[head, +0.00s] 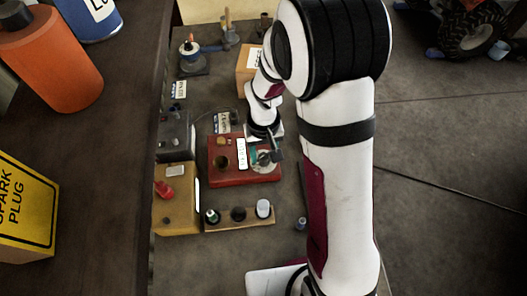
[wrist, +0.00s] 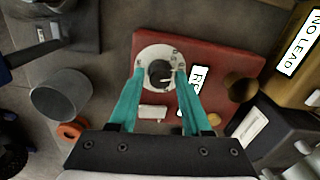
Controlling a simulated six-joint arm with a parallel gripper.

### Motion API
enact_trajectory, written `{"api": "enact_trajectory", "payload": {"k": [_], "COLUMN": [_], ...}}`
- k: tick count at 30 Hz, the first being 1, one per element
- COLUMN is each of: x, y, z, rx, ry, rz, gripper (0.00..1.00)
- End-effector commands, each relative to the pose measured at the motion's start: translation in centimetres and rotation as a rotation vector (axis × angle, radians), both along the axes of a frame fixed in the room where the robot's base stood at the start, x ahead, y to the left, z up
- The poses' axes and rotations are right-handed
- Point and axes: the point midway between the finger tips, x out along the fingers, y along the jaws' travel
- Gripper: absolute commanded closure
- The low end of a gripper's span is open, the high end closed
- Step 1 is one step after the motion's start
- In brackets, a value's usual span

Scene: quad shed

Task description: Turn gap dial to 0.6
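The gap dial is a black knob (wrist: 159,74) on a round white plate (wrist: 148,54) with small marks around its edge. It sits on a red box (wrist: 205,62), which also shows in the head view (head: 228,177). A pale mark shows on the knob's lower right, but I cannot read the numbers or the setting. My gripper (wrist: 160,71) has teal fingers, spread apart on either side of the knob with a gap visible on each side. In the head view my gripper (head: 265,155) is over the right part of the red box and partly hides the dial.
A brown round socket (wrist: 240,86) and a white label (wrist: 196,90) are on the red box. A grey cylinder (wrist: 62,98) and an orange ring (wrist: 71,131) are left of it.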

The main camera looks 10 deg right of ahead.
Motion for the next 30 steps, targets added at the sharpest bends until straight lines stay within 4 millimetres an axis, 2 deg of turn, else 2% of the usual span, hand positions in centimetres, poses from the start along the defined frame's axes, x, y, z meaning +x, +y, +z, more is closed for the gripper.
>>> {"api": "enact_trajectory", "payload": {"k": [2,10,13,17,24,27,30], "x": [0.0,0.0,0.1,0.2,0.2,0.1,0.1], "y": [0.0,0.0,0.0,0.0,0.0,0.0,0.0], "z": [0.0,0.1,0.9,4.1,11.7,13.9,15.2], "rx": [0.000,0.000,0.000,0.001,0.001,0.001,0.000], "ry": [0.000,-0.001,-0.003,-0.008,-0.008,-0.006,-0.003], "rz": [0.000,0.001,0.001,0.001,0.001,0.001,0.002], "gripper": [0.38,0.38,0.38,0.38,0.38,0.38,0.38]}}
